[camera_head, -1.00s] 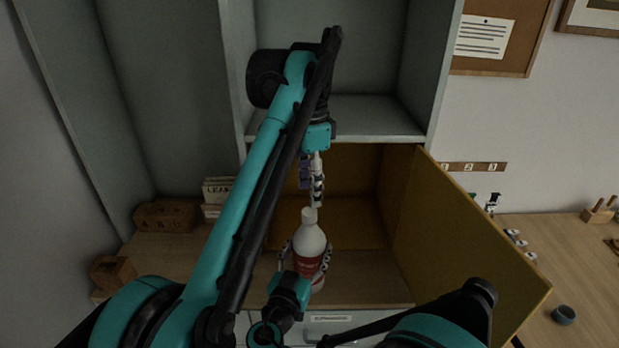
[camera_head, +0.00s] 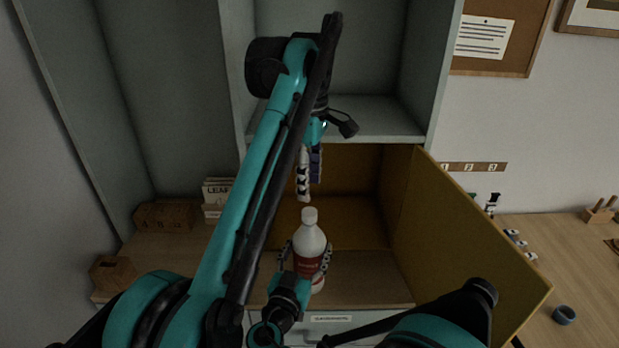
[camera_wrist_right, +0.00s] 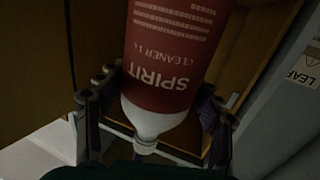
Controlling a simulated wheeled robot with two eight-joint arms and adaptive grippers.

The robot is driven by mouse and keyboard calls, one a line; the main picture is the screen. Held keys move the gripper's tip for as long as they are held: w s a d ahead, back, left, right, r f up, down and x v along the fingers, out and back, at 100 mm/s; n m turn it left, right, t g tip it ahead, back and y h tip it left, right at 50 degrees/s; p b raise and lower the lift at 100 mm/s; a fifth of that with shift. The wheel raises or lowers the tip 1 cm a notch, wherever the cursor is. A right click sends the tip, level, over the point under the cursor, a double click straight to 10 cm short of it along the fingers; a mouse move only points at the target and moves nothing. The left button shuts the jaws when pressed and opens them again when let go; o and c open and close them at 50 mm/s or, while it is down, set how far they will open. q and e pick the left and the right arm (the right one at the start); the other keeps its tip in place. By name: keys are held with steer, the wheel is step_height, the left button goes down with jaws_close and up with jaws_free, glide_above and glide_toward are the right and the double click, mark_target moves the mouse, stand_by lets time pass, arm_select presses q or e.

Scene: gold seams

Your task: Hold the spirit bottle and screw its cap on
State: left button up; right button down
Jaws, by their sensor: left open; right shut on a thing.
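The white spirit bottle (camera_head: 309,240) stands upright on the wooden cupboard floor, with a dark red label. A pale cap (camera_head: 309,213) sits at the top of its neck; I cannot tell how tightly it is seated. My right gripper (camera_head: 305,260) is shut around the bottle's body from the front. In the right wrist view the bottle (camera_wrist_right: 172,60) appears inverted between the fingers of my right gripper (camera_wrist_right: 155,115), and its neck is partly hidden at the bottom edge. My left gripper (camera_head: 309,190) points down just above the cap, open and apart from it.
A yellow cupboard door (camera_head: 455,245) stands open to the right. A shelf (camera_head: 375,120) lies above, behind my left arm. A small dark cup (camera_head: 563,315) sits on the right-hand table.

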mark_target(309, 212)
arm_select(q)
steer(key=n, duration=0.4)
steer(key=shift+r, duration=0.1)
steer(key=n, duration=0.4)
steer(key=shift+r+n, duration=0.1)
steer(key=shift+n, duration=0.2)
steer(key=shift+f, duration=4)
steer(key=shift+c, duration=0.4)
jaws_close()
